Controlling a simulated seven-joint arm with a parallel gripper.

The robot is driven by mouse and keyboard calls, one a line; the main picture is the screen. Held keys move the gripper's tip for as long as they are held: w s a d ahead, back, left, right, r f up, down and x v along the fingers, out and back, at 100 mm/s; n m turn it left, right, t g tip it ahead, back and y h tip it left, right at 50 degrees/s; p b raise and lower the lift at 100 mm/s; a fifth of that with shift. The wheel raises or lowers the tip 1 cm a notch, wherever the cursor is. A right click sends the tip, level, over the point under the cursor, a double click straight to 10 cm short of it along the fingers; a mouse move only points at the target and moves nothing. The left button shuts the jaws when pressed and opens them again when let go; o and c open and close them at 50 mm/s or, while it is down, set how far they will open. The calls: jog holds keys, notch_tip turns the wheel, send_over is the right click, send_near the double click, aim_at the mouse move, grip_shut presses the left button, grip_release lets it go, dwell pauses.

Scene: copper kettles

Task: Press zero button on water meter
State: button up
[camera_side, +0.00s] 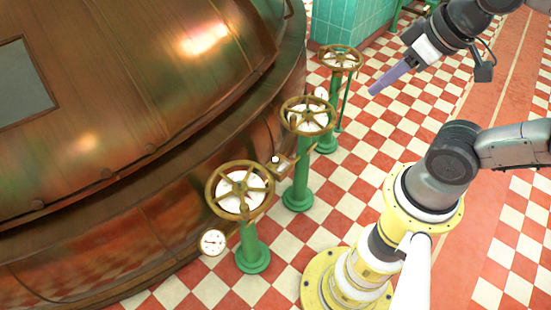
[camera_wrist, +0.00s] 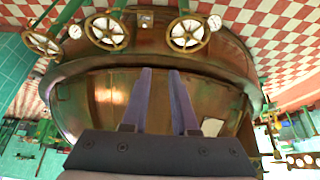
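A small brass device with a pale round top (camera_side: 280,163), which may be the water meter, sits between the front and middle valve wheels beside the copper kettle (camera_side: 130,95). In the wrist view it appears as a small pale and brass shape (camera_wrist: 145,18) at the top edge. I cannot make out a zero button. My gripper (camera_side: 373,92) is up at the right, apart from the valves and the device, with its purple fingers pointing down and left. In the wrist view my gripper (camera_wrist: 160,71) has a gap between its two fingers and nothing in it.
Three brass handwheels on green posts stand beside the kettle: front (camera_side: 240,190), middle (camera_side: 308,116) and back (camera_side: 341,58). A round white gauge (camera_side: 212,242) is by the front wheel, another (camera_side: 321,93) by the back one. Checkered floor (camera_side: 375,135) lies clear below my gripper.

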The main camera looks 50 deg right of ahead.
grip_shut()
dwell(1.4)
